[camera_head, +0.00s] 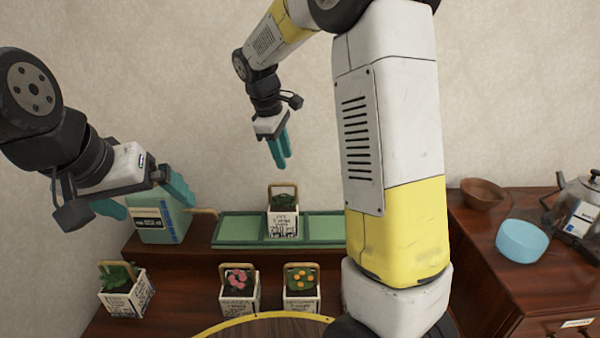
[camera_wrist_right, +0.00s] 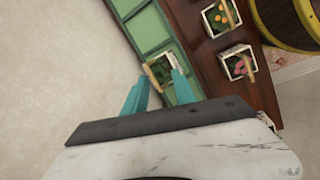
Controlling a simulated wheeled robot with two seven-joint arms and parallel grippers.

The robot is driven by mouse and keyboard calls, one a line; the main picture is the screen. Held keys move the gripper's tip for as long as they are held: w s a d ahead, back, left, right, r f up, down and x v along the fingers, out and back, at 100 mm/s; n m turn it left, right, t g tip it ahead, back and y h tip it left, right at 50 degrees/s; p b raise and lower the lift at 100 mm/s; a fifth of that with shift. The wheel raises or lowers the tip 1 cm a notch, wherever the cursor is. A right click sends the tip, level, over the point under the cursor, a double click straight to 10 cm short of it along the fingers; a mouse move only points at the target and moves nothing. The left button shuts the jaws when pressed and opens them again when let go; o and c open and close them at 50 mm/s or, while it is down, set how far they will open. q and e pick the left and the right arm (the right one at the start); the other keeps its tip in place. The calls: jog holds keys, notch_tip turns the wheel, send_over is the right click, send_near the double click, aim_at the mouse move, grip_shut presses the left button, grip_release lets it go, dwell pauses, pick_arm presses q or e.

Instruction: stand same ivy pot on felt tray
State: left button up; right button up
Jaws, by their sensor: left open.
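A white square pot with dark lettering, a tan handle and a green leafy plant (camera_head: 283,218) stands upright in the middle compartment of the green tray (camera_head: 238,229). It also shows in the right wrist view (camera_wrist_right: 161,72), beyond my fingertips. A second white pot with green leaves (camera_head: 125,292) stands on the lower wooden step at left. My right gripper (camera_head: 281,160) is above the tray pot, apart from it, open and empty. My left gripper (camera_head: 152,197) is open and empty, in front of the green box at left.
White pots with pink flowers (camera_head: 239,288) and orange flowers (camera_head: 301,288) stand on the lower step. A green box with a spout (camera_head: 160,220) is left of the tray. A brown bowl (camera_head: 483,193), blue bowl (camera_head: 521,241) and glass kettle (camera_head: 580,205) stand on the right cabinet.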

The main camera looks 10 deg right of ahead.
jog(key=s+d+r+m+t+y, duration=0.1)
jog(key=s+r+m, duration=0.1)
jog(key=s, duration=0.6)
jog(key=s+d+r+m+t+y, duration=0.1)
jog(key=s+r+m+t+y, duration=0.1)
jog(key=s+m, duration=0.3)
jog(key=s+d+r+m+t+y, duration=0.1)
jog(key=s+m, duration=0.3)
jog(key=s, duration=0.8)
jog(key=shift+r+t+y, duration=0.3)
jog(key=shift+r+y, duration=0.1)
jog(key=shift+r, duration=0.4)
